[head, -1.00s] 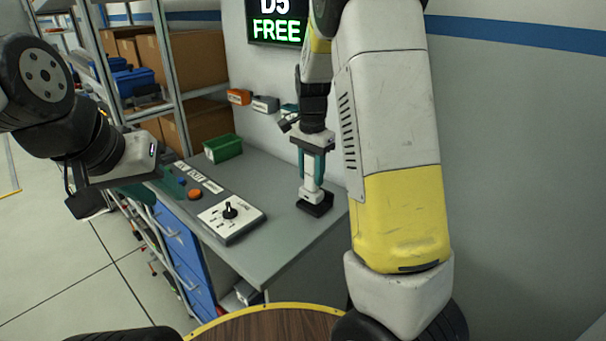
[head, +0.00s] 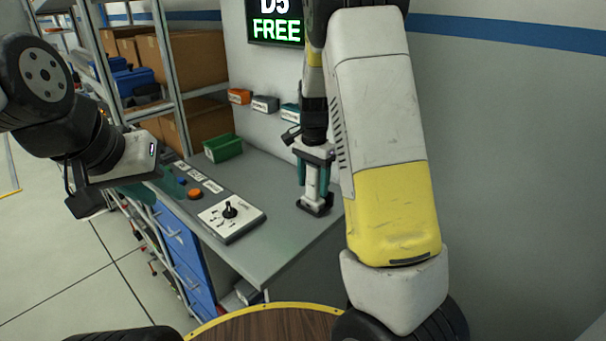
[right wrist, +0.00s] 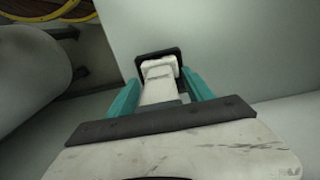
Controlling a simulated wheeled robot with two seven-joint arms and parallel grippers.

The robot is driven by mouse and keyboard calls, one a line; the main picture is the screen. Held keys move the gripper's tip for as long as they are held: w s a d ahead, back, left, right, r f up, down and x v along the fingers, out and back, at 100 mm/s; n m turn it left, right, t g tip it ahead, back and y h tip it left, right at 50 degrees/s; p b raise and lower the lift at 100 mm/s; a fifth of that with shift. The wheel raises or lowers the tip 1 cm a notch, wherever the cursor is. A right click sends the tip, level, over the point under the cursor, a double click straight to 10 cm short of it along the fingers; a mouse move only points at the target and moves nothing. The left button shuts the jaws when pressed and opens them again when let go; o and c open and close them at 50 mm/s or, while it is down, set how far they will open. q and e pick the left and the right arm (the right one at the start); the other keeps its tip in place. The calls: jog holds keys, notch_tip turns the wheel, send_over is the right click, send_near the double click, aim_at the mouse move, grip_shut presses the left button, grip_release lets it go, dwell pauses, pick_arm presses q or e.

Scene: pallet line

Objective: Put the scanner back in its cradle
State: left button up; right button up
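The white scanner (head: 312,184) stands upright at the wall side of the grey desk, between the teal fingers of my right gripper (head: 313,178). In the right wrist view, the fingers of this gripper (right wrist: 161,88) lie along both sides of the scanner (right wrist: 158,90) and look shut on it. The black cradle (head: 316,210) is on the desk directly under the scanner. In the right wrist view the cradle's dark rim (right wrist: 158,53) frames the scanner's far end; I cannot tell whether it is fully seated. My left gripper (head: 148,188) hangs at left, away from the desk items, its fingers mostly hidden.
A control box with a black knob (head: 230,212) and an orange button (head: 194,194) sit on the desk left of the cradle. A green bin (head: 222,148) stands at the back. Small bins hang on the wall. A round wooden top (head: 265,325) is in front.

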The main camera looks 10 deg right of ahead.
notch_tip(320, 180, up, 11)
jog(key=shift+s+r, duration=0.15)
jog(key=shift+r, duration=0.5)
jog(key=s+r+n+t, duration=0.2)
jog(key=s+n, duration=0.1)
jog(key=s, duration=0.5)
jog(key=s+a+r+n+t+y, duration=0.1)
jog(key=s+n, duration=0.3)
jog(key=s, duration=0.4)
jog(key=s+a+r+n+t+y, duration=0.1)
jog(key=s+r+n+t, duration=0.1)
jog(key=s, duration=0.6)
jog(key=shift+r+n+t, duration=0.4)
jog(key=shift+n+t, duration=0.2)
jog(key=shift+n, duration=0.4)
